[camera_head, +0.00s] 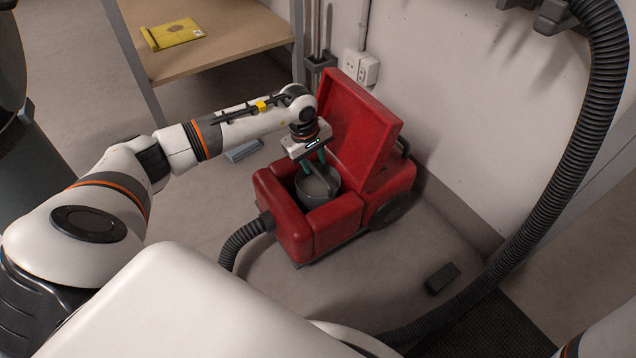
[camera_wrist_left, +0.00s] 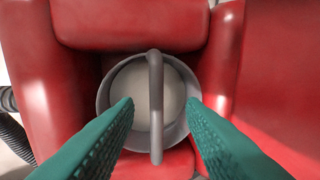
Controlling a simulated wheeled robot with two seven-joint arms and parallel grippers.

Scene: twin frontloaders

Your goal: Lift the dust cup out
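The grey dust cup (camera_head: 313,193) sits in the open bay of the red vacuum cleaner (camera_head: 333,223). In the left wrist view the dust cup (camera_wrist_left: 113,88) is round, with a pale inside and a grey bar handle (camera_wrist_left: 156,75) across its top. My left gripper (camera_head: 314,166) is over the cup, pointing down. In the left wrist view its teal fingers (camera_wrist_left: 160,106) are apart, one on each side of the handle, with gaps between them and it. Whether the fingertips reach down to handle height is hard to tell. My right gripper is out of view.
The vacuum's red lid (camera_head: 358,125) stands open behind the bay, near the wall. A black hose (camera_head: 240,243) leaves its front. A small dark block (camera_head: 442,278) lies on the floor to the right. A wooden shelf (camera_head: 225,45) holds a yellow envelope (camera_head: 173,34).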

